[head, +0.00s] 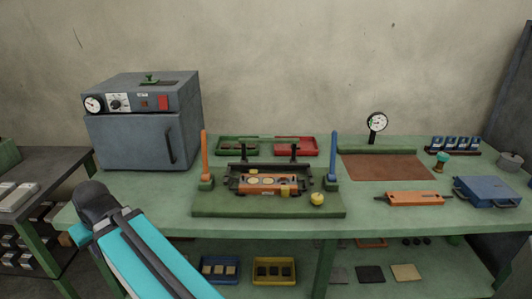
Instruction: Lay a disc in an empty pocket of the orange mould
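An orange mould (268,191) sits in a dark fixture (233,183) on a green base plate (220,206) in the middle of the bench. Pale round discs (252,181) show in its left and middle pockets. The right-hand pocket is too small to read clearly, with a yellow piece (285,190) at the mould's right front. A green tray (237,152) and a red tray (297,153) behind the fixture hold small dark pieces that I cannot make out. Part of my turquoise arm shows at lower left; my gripper is not in view.
An orange lever (205,154) and a blue lever (333,156) rise beside the fixture. A yellow knob (317,198) stands at front right. A grey oven (142,121) fills the left. Another orange plate (415,198) and a blue box (487,191) lie right. Brown mat (387,167) is clear.

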